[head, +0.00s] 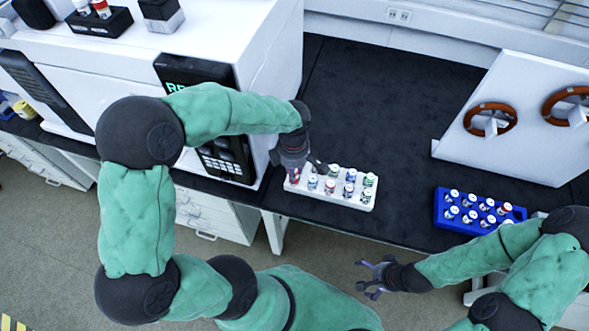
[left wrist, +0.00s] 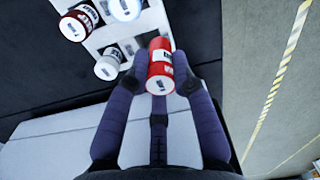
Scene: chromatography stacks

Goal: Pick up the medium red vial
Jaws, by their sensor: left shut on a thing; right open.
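A red vial (left wrist: 160,60) with a white cap sits between the fingers of my left gripper (left wrist: 163,85) in the left wrist view, and the fingers are shut on it. In the head view my left gripper (head: 303,168) is at the left end of a white rack (head: 330,196). The red vial is mostly hidden there, with a bit of red showing by the fingertips. I cannot tell whether the vial is clear of the rack. My right gripper (head: 370,279) is open and empty, in front of the bench edge.
The white rack holds several other vials, and a blue rack (head: 440,212) with several white-capped vials stands to the right. A white panel with red-brown rings (head: 490,119) stands at the back right. A white instrument (head: 100,60) is at the left. The dark bench (head: 370,95) is clear behind the white rack.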

